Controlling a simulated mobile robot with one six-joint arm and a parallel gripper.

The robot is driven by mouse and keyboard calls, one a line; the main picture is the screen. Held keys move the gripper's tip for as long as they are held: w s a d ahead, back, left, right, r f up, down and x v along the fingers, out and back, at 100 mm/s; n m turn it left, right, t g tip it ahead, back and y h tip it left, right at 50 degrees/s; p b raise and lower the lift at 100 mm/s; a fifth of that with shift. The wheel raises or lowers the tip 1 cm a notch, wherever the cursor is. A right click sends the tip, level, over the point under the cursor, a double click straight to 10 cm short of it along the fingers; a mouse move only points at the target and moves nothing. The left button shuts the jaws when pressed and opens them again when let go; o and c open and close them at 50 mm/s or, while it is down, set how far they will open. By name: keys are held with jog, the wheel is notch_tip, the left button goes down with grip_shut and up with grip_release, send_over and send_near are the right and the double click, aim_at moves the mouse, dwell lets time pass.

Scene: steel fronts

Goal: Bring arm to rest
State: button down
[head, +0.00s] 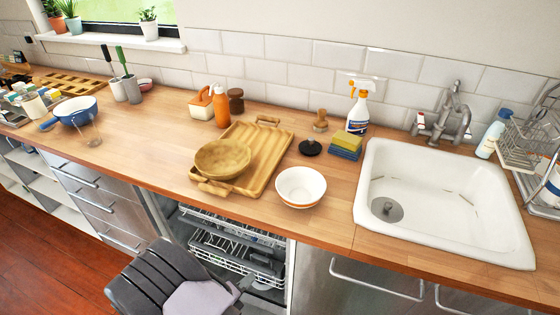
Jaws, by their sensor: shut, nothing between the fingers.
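I do not see my gripper or my arm in the head view. Whether the arm is at rest cannot be told from this picture.
A wooden counter (330,235) carries a wooden tray (262,160) with a bowl (222,158), a white bowl (301,186) and a sink (450,215). Below, an open dishwasher (235,245) shows its racks. A dark slatted, chair-like object (150,280) stands in front of it. Red floor (45,265) is clear at left.

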jog(key=s+d+r+m+g, duration=0.1)
jog(key=d+r+m+g, duration=0.3)
jog(key=d+r+m, duration=0.65)
jog(key=d+r+m+g, duration=0.4)
jog(key=d+r+m, duration=0.3)
jog(key=r+m, duration=0.65)
jog(key=s+d+r+m+t+y, duration=0.1)
jog(key=s+r+m+y, duration=0.3)
jog(key=m, duration=0.8)
jog(key=s+d+r+m+t+y, duration=0.1)
jog(key=s+r+m+y, duration=0.3)
jog(key=s+r+m, duration=0.5)
jog(key=r+m+t, duration=0.1)
jog(key=m, duration=0.3)
jog(key=shift+s+d+t, duration=0.25)
jog(key=shift+s+t, duration=0.05)
